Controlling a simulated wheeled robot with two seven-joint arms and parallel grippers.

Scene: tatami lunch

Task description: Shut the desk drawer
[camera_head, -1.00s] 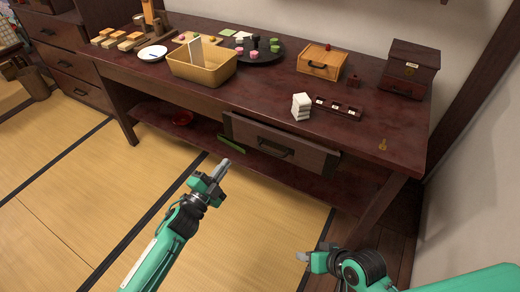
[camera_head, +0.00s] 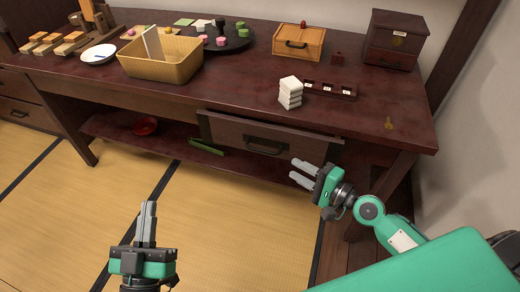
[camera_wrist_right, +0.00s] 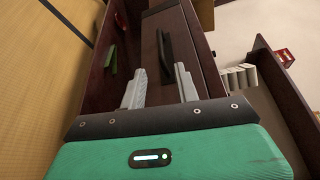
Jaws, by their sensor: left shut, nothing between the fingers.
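The dark wooden desk drawer (camera_head: 230,131) is under the desk top, its front standing out a little from the desk's edge. Its dark handle (camera_head: 264,146) is mid-front; the handle also shows in the right wrist view (camera_wrist_right: 165,55). My right gripper (camera_head: 293,169) is open and empty, just in front of the drawer's right part, fingers pointing toward the front. In the right wrist view its fingertips (camera_wrist_right: 160,72) reach toward the drawer face near the handle; I cannot tell whether they touch it. My left gripper (camera_head: 148,205) is shut and empty, low at left, away from the desk.
The desk top (camera_head: 210,95) holds a tan basket (camera_head: 160,68), a white block stack (camera_head: 290,92), a dark three-part tray (camera_head: 330,90) and a wooden box (camera_head: 299,42). A lower shelf (camera_head: 115,128) carries a red bowl (camera_head: 145,126) and a green item (camera_head: 206,147). Tatami floor is clear.

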